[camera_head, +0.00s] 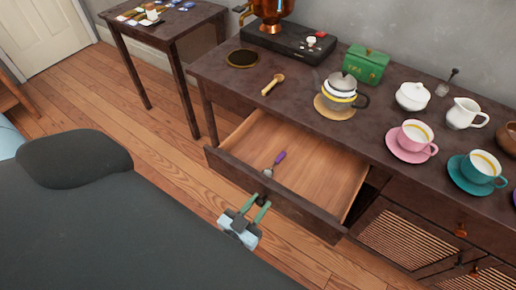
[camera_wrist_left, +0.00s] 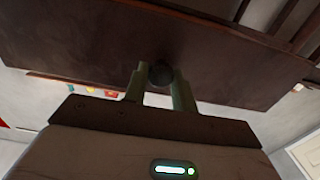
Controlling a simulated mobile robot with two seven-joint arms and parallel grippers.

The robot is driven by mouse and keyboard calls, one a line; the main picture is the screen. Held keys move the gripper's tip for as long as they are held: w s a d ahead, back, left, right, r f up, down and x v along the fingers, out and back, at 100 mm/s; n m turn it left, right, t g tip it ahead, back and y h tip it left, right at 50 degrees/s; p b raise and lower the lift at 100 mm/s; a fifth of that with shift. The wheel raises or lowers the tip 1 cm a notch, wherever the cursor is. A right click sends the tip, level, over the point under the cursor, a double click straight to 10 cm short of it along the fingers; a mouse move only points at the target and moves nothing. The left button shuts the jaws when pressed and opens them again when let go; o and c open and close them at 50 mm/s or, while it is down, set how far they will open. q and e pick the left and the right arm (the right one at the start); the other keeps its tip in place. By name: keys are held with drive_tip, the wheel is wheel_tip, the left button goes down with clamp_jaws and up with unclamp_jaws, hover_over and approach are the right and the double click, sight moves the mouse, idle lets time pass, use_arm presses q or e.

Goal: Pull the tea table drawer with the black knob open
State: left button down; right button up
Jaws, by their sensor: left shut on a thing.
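The tea table drawer (camera_head: 300,158) stands pulled out from the dark wooden tea table (camera_head: 227,73), its inside showing. A small scoop with a purple handle (camera_head: 279,157) lies in it. My left gripper (camera_head: 262,199) is at the drawer's front panel, its two green fingers shut on the black knob. In the left wrist view the round black knob (camera_wrist_left: 160,73) sits between the fingers, against the dark drawer front (camera_wrist_left: 100,50). My right gripper is not in view.
On the tea table stand a teapot (camera_head: 340,88), a green tin (camera_head: 365,64), a pink cup (camera_head: 414,135), a teal cup (camera_head: 481,167) and a white creamer (camera_head: 466,113). A side table (camera_head: 165,25) stands at the back left. Wooden floor (camera_head: 120,95) shows between it and my body.

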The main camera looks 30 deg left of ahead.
use_arm(q)
drive_tip(key=c, duration=1.1)
unclamp_jaws()
drive_tip(key=shift+c, duration=0.2)
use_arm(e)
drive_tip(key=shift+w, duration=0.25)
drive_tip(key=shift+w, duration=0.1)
use_arm(q)
drive_tip(key=shift+s, duration=0.55)
drive_tip(key=s, duration=0.6)
drive_tip(key=shift+s, duration=0.35)
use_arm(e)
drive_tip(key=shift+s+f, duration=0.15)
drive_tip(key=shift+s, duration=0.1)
use_arm(q)
drive_tip(key=shift+a, duration=0.1)
